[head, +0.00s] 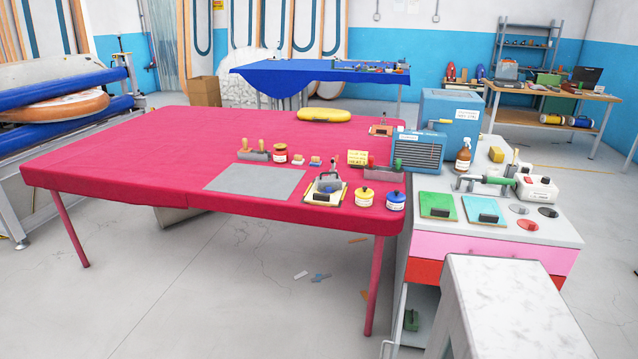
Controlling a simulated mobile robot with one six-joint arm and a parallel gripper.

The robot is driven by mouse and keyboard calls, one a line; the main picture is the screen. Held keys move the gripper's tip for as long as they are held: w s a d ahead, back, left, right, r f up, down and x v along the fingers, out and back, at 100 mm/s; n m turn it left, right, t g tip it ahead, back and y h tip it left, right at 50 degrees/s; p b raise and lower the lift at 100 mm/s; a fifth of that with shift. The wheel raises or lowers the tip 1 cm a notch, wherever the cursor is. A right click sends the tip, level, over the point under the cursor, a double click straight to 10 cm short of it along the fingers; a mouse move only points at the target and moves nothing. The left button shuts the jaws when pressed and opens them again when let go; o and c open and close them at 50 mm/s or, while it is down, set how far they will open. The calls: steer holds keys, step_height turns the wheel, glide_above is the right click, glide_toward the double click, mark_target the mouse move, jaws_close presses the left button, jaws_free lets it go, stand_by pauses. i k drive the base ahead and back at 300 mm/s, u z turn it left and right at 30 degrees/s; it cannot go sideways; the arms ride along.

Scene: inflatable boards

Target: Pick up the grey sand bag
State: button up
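I cannot make out a thing that is clearly a grey sand bag. A grey block (254,156) stands on the red-covered table (130,150), with wooden-handled tools by it. Another grey piece (384,174) lies near the table's right edge; I cannot tell if either is a bag. A flat grey sheet (255,180) lies at the table's front. A yellow, rounded, bag-like thing (323,115) lies at the back of the table. My gripper is not in view.
Jars, including a blue-lidded one (396,201), and a clipboard-like board (326,191) stand at the front right. A crowded workbench (450,225) adjoins on the right. A pale stand (510,300) fills the lower right. The red table's left half is bare.

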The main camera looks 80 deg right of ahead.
mark_target(334, 181)
steer(key=z, duration=0.35)
steer(key=i, duration=0.65)
steer(key=z, duration=1)
steer(key=i, duration=0.8)
steer(key=z, duration=0.55)
